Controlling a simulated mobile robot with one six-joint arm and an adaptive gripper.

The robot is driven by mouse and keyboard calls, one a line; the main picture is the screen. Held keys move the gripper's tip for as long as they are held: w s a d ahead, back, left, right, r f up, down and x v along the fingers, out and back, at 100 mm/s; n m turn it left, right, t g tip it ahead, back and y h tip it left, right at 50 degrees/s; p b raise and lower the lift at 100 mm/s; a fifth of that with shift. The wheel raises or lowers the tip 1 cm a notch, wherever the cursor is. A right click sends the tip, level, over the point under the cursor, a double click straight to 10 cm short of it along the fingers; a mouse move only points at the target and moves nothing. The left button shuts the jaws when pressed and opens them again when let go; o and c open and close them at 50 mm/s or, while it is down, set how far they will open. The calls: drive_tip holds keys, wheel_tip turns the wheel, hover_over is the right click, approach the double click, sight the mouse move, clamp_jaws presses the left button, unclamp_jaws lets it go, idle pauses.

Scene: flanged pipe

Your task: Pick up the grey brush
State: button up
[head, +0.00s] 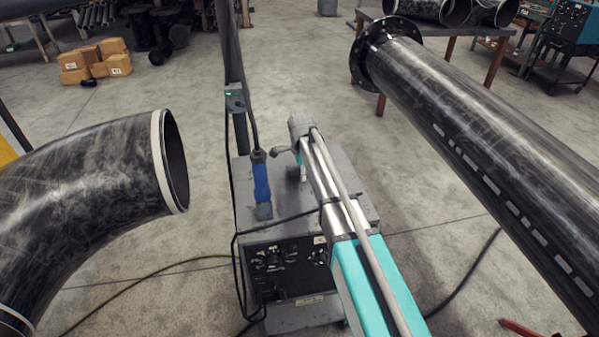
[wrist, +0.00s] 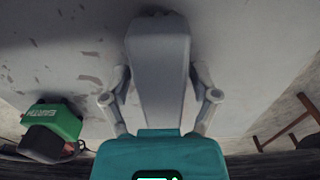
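My gripper (head: 303,172) points down over the top of the grey cabinet (head: 345,173) in the head view. In the wrist view its teal body fills the bottom centre, with grey jointed fingers to the left and right of a long grey block (wrist: 160,65). The block hides the space between the fingertips, and I cannot tell whether it is the grey brush or part of my gripper. The head view is too small to show the fingertips clearly. I cannot make out a brush with certainty in either view.
A blue-handled tool (head: 261,180) stands on the cabinet, left of my gripper, beside a dark upright post (head: 233,60). A black pipe elbow (head: 90,200) is at left and a long flanged pipe (head: 480,130) at right.

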clamp_jaws()
drive_tip(key=shift+r, duration=0.1)
wheel_tip(320, 180, up, 10)
drive_tip(key=p, duration=1)
idle(0.3)
idle(0.4)
drive_tip(key=shift+c, duration=1.4)
unclamp_jaws()
drive_tip(key=c, duration=0.5)
